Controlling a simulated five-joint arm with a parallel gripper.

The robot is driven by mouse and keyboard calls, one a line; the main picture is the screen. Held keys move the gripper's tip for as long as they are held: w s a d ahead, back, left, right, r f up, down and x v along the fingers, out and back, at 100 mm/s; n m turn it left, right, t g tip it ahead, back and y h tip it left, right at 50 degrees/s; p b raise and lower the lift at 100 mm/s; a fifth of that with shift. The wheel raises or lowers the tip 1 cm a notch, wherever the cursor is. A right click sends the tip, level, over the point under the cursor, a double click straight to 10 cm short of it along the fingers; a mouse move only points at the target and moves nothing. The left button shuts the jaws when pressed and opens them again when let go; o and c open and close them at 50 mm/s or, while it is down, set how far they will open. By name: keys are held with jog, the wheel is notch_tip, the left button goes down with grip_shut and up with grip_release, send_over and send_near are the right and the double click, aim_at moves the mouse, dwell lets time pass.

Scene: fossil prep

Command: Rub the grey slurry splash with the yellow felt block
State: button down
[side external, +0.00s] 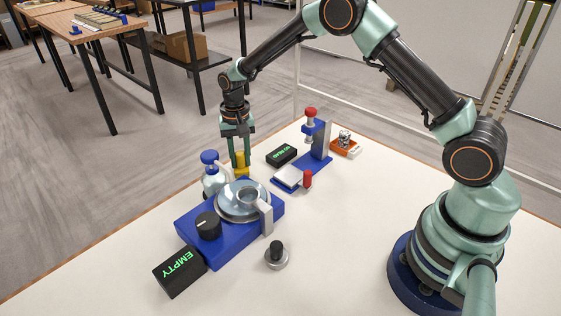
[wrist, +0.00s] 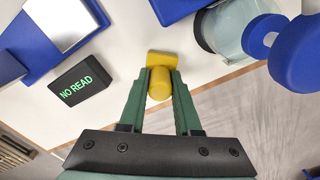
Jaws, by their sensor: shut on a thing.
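My gripper (side external: 239,157) is shut on the yellow felt block (side external: 241,172), low over the white bench top behind the blue machine. In the wrist view, my gripper (wrist: 161,76) has its two green fingers on either side of the block's rounded grip, and the block's wider flat end (wrist: 163,58) shows beyond the fingertips. I cannot tell whether the block touches the bench. I cannot make out the grey slurry splash in either view.
A blue machine with a round metal lid (side external: 240,201) and a bottle with a blue cap (side external: 213,176) stand close by my gripper. A "NO READ" display (side external: 281,155), a blue press stand (side external: 318,153) and an orange tray (side external: 346,148) are to the right. The bench edge is near.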

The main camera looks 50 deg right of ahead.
jog(key=shift+a, duration=0.85)
notch_tip(320, 180, up, 8)
dwell(0.4)
